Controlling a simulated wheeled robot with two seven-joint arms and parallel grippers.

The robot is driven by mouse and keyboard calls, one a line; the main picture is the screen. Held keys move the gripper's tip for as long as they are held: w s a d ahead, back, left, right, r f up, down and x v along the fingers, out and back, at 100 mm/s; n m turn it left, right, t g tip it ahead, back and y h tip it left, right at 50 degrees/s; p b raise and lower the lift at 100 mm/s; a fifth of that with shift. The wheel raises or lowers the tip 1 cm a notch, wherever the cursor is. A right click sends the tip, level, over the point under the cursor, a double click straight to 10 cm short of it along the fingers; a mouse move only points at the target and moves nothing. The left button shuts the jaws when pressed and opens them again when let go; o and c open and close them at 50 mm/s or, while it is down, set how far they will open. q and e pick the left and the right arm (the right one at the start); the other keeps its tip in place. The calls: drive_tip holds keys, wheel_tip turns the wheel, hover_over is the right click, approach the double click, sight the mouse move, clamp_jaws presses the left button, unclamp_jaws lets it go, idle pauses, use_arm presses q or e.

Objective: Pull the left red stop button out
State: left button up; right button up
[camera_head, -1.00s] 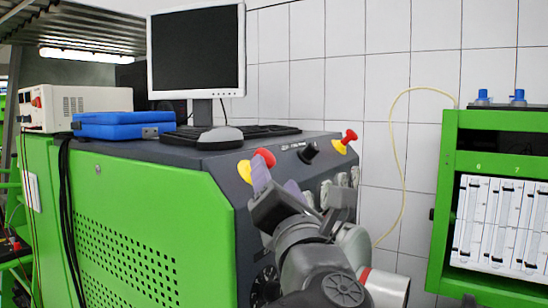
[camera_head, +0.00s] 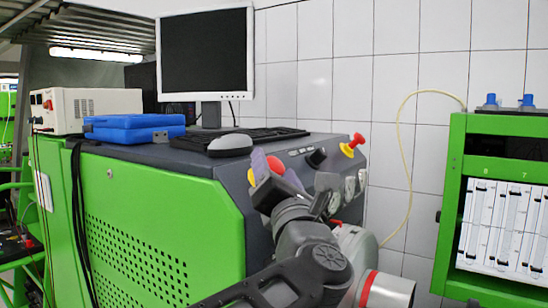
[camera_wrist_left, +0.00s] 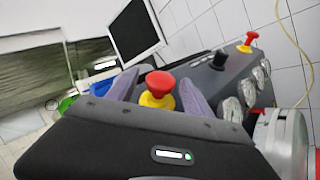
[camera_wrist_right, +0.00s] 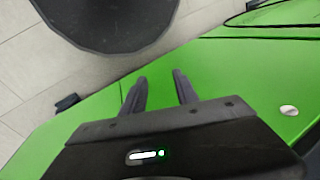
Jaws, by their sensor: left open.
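The left red stop button (camera_head: 276,165) sits on a yellow base on the dark sloped panel of the green bench. In the head view my left gripper (camera_head: 268,172) partly covers it. In the left wrist view the red button (camera_wrist_left: 160,83) and its yellow base lie between the two purple fingers of my left gripper (camera_wrist_left: 158,98), which are open and apart on either side. I cannot tell whether they touch it. A second red stop button (camera_head: 357,139) is on the panel to the right. My right gripper (camera_wrist_right: 161,90) is open and empty beside a green surface.
The panel also carries a black knob (camera_head: 316,157) and several gauges (camera_wrist_left: 232,110). A monitor (camera_head: 205,55), a keyboard, a mouse (camera_head: 229,145) and a blue case (camera_head: 135,128) stand on the bench top. A green rack (camera_head: 454,200) stands at the right.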

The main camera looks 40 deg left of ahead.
use_arm(q)
drive_tip(key=shift+x, duration=0.8)
clamp_jaws()
